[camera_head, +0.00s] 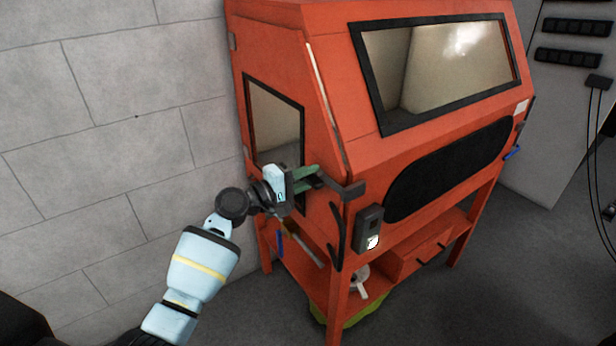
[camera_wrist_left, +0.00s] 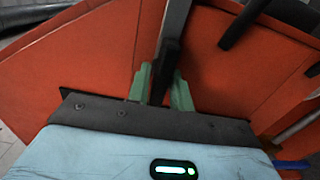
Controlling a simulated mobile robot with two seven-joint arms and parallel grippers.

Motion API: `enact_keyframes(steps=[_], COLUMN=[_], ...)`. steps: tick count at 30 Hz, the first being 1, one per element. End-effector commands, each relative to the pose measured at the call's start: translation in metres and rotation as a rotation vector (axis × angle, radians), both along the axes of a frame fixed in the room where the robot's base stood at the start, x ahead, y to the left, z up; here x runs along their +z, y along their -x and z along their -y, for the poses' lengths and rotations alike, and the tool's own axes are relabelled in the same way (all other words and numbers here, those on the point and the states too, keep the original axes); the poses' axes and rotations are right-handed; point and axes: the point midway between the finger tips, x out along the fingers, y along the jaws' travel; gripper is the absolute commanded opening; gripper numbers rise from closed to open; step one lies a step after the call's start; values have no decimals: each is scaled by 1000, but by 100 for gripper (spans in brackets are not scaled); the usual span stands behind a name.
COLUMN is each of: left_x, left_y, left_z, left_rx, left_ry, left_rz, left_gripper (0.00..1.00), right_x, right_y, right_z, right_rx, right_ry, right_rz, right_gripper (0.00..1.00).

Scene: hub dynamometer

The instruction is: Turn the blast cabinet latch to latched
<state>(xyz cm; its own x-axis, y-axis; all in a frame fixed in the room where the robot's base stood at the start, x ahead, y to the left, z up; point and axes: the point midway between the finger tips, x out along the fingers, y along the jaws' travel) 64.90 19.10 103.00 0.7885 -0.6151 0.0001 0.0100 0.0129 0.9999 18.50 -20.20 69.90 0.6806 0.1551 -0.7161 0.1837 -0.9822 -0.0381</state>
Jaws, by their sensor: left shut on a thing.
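The orange blast cabinet (camera_head: 370,160) stands against the grey wall. Its dark latch bar (camera_head: 346,187) sits at the front edge of the left side door, level with my left gripper. My left gripper (camera_head: 318,177) reaches in from the left, and its green fingers are shut on the latch. In the left wrist view the green fingertips (camera_wrist_left: 163,90) clasp a dark bar, the latch (camera_wrist_left: 172,50), from both sides. The fingers partly hide the latch. My right gripper is not in either view.
The side door has a window (camera_head: 275,122) and a dark curved handle (camera_head: 336,235) below the latch. A small grey box (camera_head: 369,228) is on the cabinet's front corner. A lower shelf holds an orange box (camera_head: 418,255) and a white item (camera_head: 360,282). Floor at the right is clear.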

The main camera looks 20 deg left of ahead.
Motion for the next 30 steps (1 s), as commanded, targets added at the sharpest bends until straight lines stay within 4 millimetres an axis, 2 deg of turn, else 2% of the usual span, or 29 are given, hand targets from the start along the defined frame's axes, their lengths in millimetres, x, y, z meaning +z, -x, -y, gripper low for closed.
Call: enact_keyframes(steps=[3,4,8,20,30], left_x=[0,0,0,-1,-2], left_y=[0,0,0,6,45], left_z=[0,0,0,-5,-35], left_rx=[-1,-1,-1,1,1], left_ry=[1,1,1,-1,-2], left_rz=[0,0,1,0,-1], left_gripper=[0,26,43,44,44], right_x=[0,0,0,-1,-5], right_y=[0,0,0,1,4], right_z=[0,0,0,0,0], right_rx=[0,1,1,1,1], right_ry=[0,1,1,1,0], right_rz=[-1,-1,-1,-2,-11], right_gripper=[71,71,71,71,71])
